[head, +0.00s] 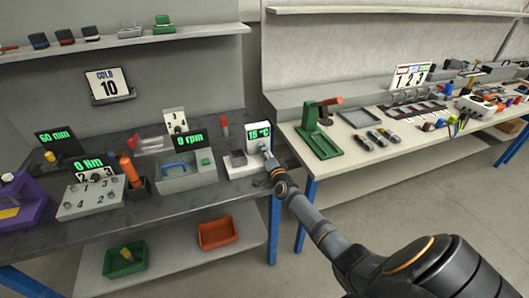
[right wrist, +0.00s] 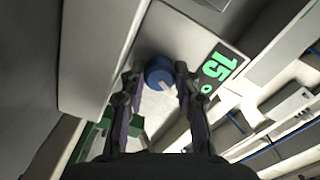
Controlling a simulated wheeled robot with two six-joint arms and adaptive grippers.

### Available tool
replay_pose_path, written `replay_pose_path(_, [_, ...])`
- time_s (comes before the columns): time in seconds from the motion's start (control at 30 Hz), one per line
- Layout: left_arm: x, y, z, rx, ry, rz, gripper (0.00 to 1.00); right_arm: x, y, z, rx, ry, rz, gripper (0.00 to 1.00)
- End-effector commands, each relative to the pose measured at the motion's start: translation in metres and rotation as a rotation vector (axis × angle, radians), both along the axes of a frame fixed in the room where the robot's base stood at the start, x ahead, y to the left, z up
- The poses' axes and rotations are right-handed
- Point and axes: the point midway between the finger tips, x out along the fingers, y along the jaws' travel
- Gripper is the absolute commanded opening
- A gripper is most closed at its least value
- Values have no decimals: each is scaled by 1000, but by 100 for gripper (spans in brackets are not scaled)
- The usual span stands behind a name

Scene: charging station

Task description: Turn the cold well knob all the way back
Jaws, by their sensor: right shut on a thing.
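The cold well (head: 238,168) is a white unit at the right end of the dark bench, with a green "15 °C" display (head: 258,134). In the right wrist view the display (right wrist: 217,67) shows turned on its side. The knob (right wrist: 159,72) is blue and round, with a pale pointer mark; in the head view it is hidden behind my gripper. My right gripper (head: 265,153) reaches the front of the unit. In the right wrist view its two fingers (right wrist: 158,78) are closed on either side of the knob. My left gripper is not in view.
A grey tray unit (head: 185,180) with a green display stands just left of the cold well. A "COLD 10" card (head: 109,85) hangs on the back panel. A second bench with a green press (head: 320,140) stands to the right, across a gap.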

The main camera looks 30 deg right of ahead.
Motion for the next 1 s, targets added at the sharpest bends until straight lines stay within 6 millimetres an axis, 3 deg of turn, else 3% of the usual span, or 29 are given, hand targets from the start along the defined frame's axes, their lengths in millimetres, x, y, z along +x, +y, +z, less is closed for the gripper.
replay_pose_path(0.03, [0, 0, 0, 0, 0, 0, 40, -1, 0, -2, 2, 3, 0, 0])
replay_pose_path(0.07, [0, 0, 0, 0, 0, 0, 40, -1, 0, -2, 2, 3, 0, 32])
replay_pose_path(0.23, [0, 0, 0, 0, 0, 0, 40, 0, 0, -2, 2, 3, 0, 54])
replay_pose_path(0.63, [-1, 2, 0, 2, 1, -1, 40, -7, 1, -4, 1, 6, 0, 54])
replay_pose_path(1.0, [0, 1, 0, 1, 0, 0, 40, -58, 15, -2, 1, 5, 3, 54])
